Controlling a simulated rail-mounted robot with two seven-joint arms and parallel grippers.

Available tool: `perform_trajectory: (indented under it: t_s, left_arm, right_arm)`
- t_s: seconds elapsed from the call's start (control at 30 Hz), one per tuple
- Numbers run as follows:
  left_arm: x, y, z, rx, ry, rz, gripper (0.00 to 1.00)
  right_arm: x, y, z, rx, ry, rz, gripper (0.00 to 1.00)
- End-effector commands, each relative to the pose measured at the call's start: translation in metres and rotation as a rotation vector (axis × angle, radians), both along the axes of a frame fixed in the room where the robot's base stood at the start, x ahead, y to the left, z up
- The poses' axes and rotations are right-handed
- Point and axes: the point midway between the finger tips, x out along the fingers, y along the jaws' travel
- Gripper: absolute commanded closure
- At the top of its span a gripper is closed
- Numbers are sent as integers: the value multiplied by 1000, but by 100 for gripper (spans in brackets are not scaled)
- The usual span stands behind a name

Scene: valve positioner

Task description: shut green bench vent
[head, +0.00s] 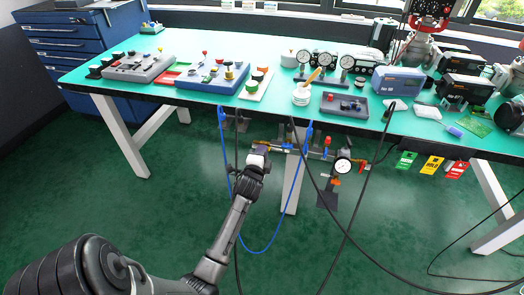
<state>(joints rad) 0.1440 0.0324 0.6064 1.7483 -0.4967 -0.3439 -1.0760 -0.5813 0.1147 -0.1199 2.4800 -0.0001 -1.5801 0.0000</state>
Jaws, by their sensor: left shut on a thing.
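A pipe manifold (315,154) hangs under the front edge of the green-topped bench. It has a red knob (327,141) and a round white gauge (342,166). My left gripper (259,155) is at the manifold's left end, shut on a small valve handle there. The fingers hide most of that handle, so its colour and angle cannot be told. No handle that is clearly the green vent shows in the head view. My right gripper is not in view.
Blue hoses (303,150) and black cables hang around the manifold and my left arm. Green, yellow and red tags (432,165) hang at the bench's right front. The bench top (290,116) above carries gauges, boxes and knobs. The floor in front is clear.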

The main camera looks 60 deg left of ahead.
Motion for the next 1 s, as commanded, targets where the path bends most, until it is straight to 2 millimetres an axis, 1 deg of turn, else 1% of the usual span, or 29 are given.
perform_trajectory:
  t_s: [0.03, 0.3, 1.0]
  left_arm:
    - [0, -1, 4, -23, -21, -1, 100]
    - [0, -1, 5, -194, -184, 1, 100]
    - [0, 0, 5, -672, -647, 0, 100]
  right_arm:
    - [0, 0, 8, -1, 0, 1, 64]
    - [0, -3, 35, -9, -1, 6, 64]
    - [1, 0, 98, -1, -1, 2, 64]
